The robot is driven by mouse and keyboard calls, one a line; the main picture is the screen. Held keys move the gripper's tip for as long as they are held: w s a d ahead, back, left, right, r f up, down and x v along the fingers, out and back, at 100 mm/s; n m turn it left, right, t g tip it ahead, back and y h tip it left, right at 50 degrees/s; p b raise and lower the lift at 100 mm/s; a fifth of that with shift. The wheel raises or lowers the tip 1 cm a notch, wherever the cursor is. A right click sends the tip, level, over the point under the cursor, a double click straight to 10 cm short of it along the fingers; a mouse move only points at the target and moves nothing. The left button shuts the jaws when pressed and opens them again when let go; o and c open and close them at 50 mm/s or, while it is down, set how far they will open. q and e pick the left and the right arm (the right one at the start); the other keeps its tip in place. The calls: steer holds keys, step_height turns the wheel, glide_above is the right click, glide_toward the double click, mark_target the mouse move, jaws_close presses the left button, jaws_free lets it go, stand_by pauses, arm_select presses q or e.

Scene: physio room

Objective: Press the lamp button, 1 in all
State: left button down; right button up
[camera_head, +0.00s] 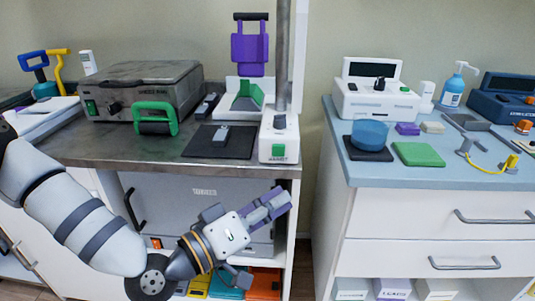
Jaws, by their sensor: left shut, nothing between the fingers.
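The small label under the button is too small to read surely. My left gripper (277,200) is shut and empty. In the picture it is below the button and in front of the cabinet under the counter, pointing up and right, apart from the button. My right gripper is not in view.
A grey heater box (150,82) with a green handle, a dark mat (219,142) and a purple-and-green clamp-like item (250,50) stand on the counter (190,159). A gap separates it from the blue-topped cabinet (375,173), which holds a blue pot (370,134) and other items.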

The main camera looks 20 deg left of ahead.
mark_target(278, 150)
arm_select(q)
steer(key=shift+w+a+r, duration=0.15)
steer(key=shift+r, duration=0.3)
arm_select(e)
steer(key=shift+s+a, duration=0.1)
arm_select(q)
steer(key=shift+w+a+b, duration=0.35)
steer(key=shift+w+a, duration=0.05)
steer(key=shift+w, duration=1)
steer(key=shift+w+a+b, duration=0.3)
steer(key=shift+w+a, duration=0.15)
steer(key=shift+w, duration=1)
steer(key=shift+w+a+b, duration=0.35)
steer(key=shift+w+a, duration=0.05)
steer(key=shift+w, duration=1)
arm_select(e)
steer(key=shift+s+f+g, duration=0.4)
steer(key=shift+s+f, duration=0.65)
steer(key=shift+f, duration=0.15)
